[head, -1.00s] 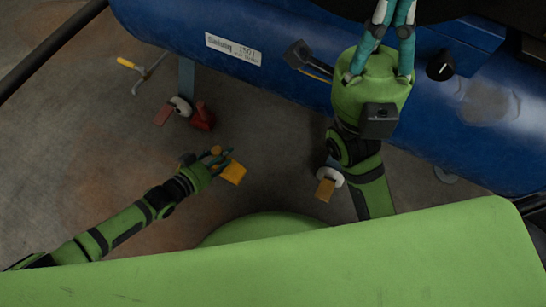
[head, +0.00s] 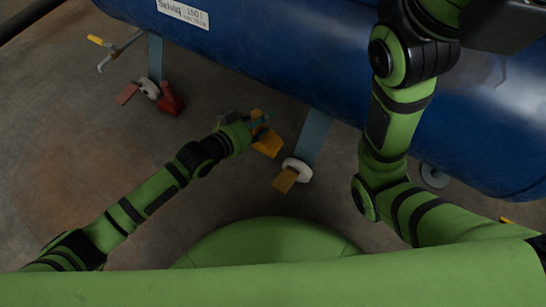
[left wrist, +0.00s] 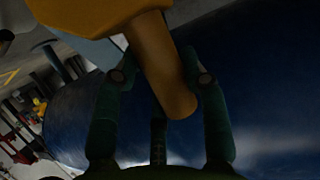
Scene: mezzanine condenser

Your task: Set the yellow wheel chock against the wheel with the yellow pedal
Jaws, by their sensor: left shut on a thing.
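The yellow wheel chock (head: 268,144) is held by my left gripper (head: 257,122), just left of the wheel with the yellow pedal. In the left wrist view, the fingers of my left gripper (left wrist: 160,92) stand either side of the chock's round orange handle (left wrist: 165,70), with its yellow body (left wrist: 85,14) beyond. The white wheel (head: 298,167) sits under a blue-grey leg, its yellow pedal (head: 285,181) pointing down-left. A small gap shows between chock and wheel; the chock's height above the floor is unclear. My right gripper is out of view.
A red chock (head: 171,101) stands beside another wheel (head: 149,88) with a red pedal (head: 127,94). A yellow-handled tool (head: 110,50) lies behind them. The large blue tank (head: 270,60) overhangs the wheels. Floor left of my left arm is clear.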

